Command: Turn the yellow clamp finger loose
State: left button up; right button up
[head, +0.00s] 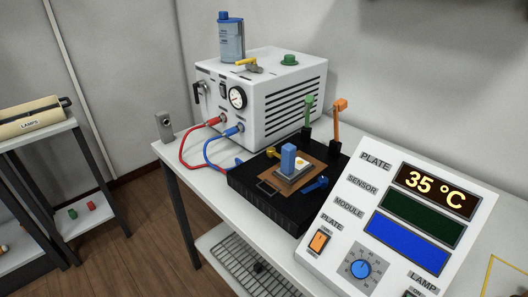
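The yellow clamp finger (271,153) is small and sits at the left rear of the black station (265,195), beside a brown plate (270,175). Whether it presses on anything is too small to tell. A blue clamp finger (317,184) lies low at the station's right side. Green (308,108) and orange (340,112) fingers stand raised at the back. A blue block (288,157) stands on a small pale module (300,168) on the brown plate. Neither of my grippers is in view.
A white box (255,100) with a gauge, red and blue hoses and a yellow-handled valve (246,62) stands behind. A sloped control panel (400,220) reading 35 °C stands at the right front. The table's left front edge (195,195) is bare.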

aim_at(270, 150)
jog(key=z, duration=0.05)
jog(key=k, duration=1.2)
jog(key=u, duration=0.7)
jog(key=i, duration=0.75)
jog(key=u, duration=0.75)
jog(key=i, duration=0.7)
jog(key=z, duration=0.6)
jog(key=i, duration=0.8)
jog(key=z, duration=0.65)
